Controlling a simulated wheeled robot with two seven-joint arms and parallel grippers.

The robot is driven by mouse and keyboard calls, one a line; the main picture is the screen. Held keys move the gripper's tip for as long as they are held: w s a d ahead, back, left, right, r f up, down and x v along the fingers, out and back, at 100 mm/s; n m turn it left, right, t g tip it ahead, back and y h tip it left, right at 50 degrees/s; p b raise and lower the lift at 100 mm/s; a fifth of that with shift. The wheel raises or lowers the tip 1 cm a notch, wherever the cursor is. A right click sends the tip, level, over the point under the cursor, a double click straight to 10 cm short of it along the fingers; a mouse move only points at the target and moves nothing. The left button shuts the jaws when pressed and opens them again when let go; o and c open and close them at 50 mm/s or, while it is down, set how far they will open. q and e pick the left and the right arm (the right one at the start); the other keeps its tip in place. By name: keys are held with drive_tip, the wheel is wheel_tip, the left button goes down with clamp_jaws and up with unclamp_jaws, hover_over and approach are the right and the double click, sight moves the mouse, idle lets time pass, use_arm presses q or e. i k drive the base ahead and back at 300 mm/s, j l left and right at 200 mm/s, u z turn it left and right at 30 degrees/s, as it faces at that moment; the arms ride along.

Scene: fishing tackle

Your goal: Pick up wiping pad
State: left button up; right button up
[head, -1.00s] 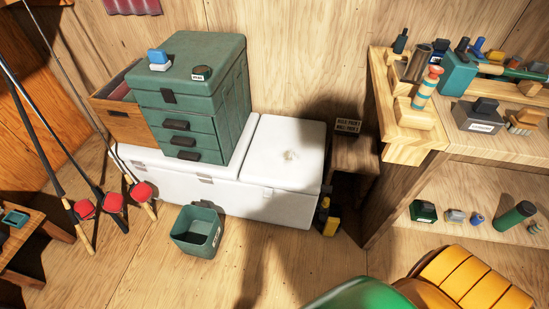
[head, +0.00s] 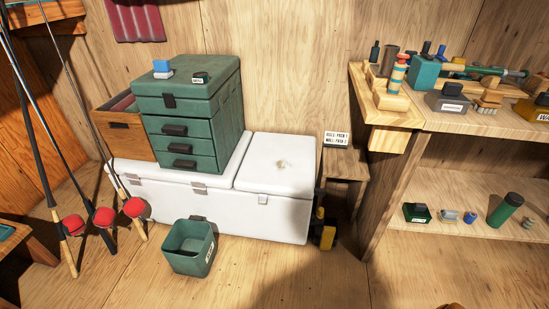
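A small block with a blue top and a white lower part (head: 163,68), which looks like the wiping pad, lies on the green drawer box (head: 205,92). A round dark tin (head: 201,78) with a white label is on the same lid, to its right. The drawer box stands on a long white cooler (head: 275,202). The bare right lid of the cooler has a small brownish smudge (head: 281,164). Neither of my grippers is in view.
A green bin (head: 191,247) stands on the floor before the cooler. Rods with red reels (head: 104,217) lean at the left. A wooden shelf unit (head: 470,166) with bottles, tins and a brush stands at the right.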

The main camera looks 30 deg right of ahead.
sight(162, 67)
drive_tip(key=i+l+u, duration=0.75)
drive_tip(key=u, duration=0.2)
